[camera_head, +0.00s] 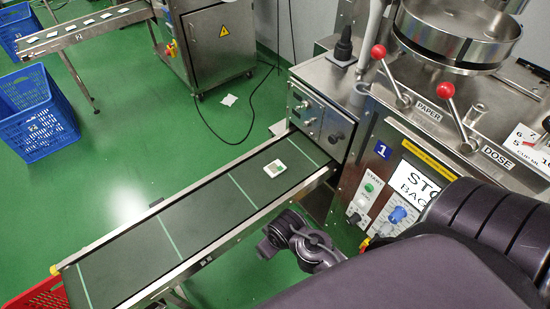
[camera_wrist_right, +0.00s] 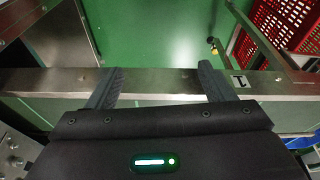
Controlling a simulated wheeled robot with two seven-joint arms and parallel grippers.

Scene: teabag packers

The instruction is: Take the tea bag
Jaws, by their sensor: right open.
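A small white tea bag (camera_head: 275,168) with a green mark lies flat on the dark conveyor belt (camera_head: 205,215), near its upper right end by the machine. My right arm comes in from the lower right in the head view, with its dark end beside the belt's near edge. In the right wrist view my right gripper (camera_wrist_right: 162,84) is open and empty, its two fingers apart in front of the conveyor's metal side rail (camera_wrist_right: 160,80). The tea bag does not show in that view. My left gripper is not in view.
The packing machine (camera_head: 330,125) with red-knobbed levers stands at the belt's right end. A red crate (camera_head: 38,294) is at its lower left end. Blue crates (camera_head: 35,118) and another conveyor with several bags stand at the back left. A white packet (camera_head: 229,100) lies on the green floor.

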